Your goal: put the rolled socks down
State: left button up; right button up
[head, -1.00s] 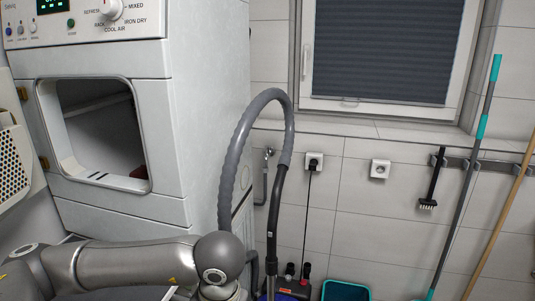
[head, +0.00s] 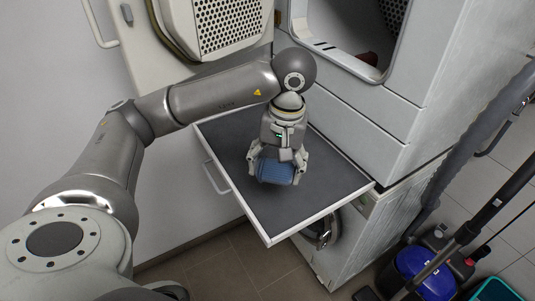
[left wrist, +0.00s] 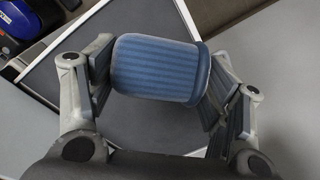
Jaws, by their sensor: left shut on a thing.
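The rolled socks (head: 276,172) are a blue ribbed bundle between the fingers of my left gripper (head: 278,164). In the left wrist view the socks (left wrist: 160,70) fill the gap between both finger pads, and the gripper is shut on them. The gripper points down over the pulled-out shelf (head: 225,150), which has a dark grey top and a white rim. I cannot tell whether the socks touch the shelf. My right gripper is not in view.
The dryer's opening (head: 345,25) is above the shelf, with its door (head: 215,35) swung open to the left. Something reddish-brown (head: 370,58) lies in the opening. A blue vacuum cleaner (head: 425,268) stands on the floor at the right. The shelf around the socks is clear.

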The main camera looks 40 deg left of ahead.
pick_arm(q)
jog(key=w+a+f, duration=0.1)
jog(key=w+f, duration=0.1)
jog(key=w+a+f+p, duration=0.1)
jog(key=w+a+f, duration=0.1)
jog(key=w, duration=0.1)
jog(key=w+a+f+p, duration=0.1)
jog(key=w+a+f, duration=0.1)
jog(key=w+f, duration=0.1)
jog(key=shift+w+f, duration=0.1)
jog(key=shift+w, duration=0.15)
jog(key=shift+w+a+f, duration=0.2)
jog(key=shift+w+f, duration=0.15)
jog(key=shift+f, duration=0.15)
notch_tip(320, 180, down, 3)
jog(key=shift+w+a+r+p, duration=0.1)
jog(key=shift+w+a+p, duration=0.05)
jog(key=shift+p, duration=0.85)
jog(key=shift+f, duration=0.45)
